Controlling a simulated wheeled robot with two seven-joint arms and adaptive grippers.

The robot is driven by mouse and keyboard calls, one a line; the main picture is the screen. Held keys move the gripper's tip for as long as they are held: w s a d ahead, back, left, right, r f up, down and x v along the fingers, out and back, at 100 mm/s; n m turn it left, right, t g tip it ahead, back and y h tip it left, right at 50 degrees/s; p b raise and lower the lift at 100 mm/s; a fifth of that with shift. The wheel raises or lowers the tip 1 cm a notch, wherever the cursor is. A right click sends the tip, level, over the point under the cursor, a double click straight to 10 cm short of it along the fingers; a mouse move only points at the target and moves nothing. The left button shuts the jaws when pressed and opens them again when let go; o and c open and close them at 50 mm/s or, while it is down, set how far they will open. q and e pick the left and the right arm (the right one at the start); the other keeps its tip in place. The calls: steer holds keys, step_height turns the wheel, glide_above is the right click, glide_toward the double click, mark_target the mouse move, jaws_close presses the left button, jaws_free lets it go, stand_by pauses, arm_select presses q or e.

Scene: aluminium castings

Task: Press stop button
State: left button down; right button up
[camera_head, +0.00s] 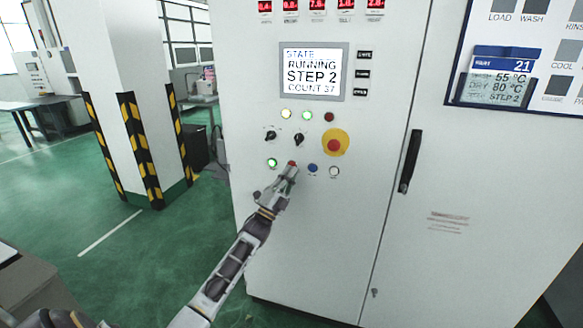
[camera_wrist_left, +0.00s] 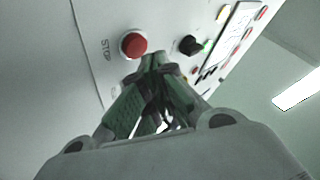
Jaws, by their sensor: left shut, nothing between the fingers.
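The stop button is a round red button (camera_wrist_left: 133,44) with a pale collar in the left wrist view, with "STOP" printed beside it. In the head view a small red button (camera_head: 292,163) shows at my fingertips, partly covered by them. My left gripper (camera_head: 289,173) is shut and empty in front of the cabinet panel. In the left wrist view its fingertips (camera_wrist_left: 153,62) are together just beside and below the red button. I cannot tell whether they touch the panel. My right gripper is in neither view.
A green lit button (camera_head: 272,163), a blue button (camera_head: 313,168) and a white button (camera_head: 334,172) are close by. A red emergency knob on a yellow disc (camera_head: 335,144) is above right. The screen (camera_head: 313,72) reads "RUNNING STEP 2". A door handle (camera_head: 410,161) is farther right.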

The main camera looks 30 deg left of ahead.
arm_select(q)
steer(key=shift+w+a+b, duration=0.2)
steer(key=shift+w+b, duration=0.45)
steer(key=shift+w, duration=0.15)
stand_by(1.4)
steer(key=shift+s, duration=0.15)
stand_by(0.3)
steer(key=shift+s+d+p, duration=0.25)
steer(key=shift+s+p, duration=0.2)
steer(key=shift+s, duration=0.2)
steer(key=shift+h, duration=0.3)
steer(key=s+p, duration=0.1)
steer(key=s, duration=0.1)
steer(key=s+d+p, duration=0.1)
steer(key=s, duration=0.2)
stand_by(0.5)
stand_by(0.8)
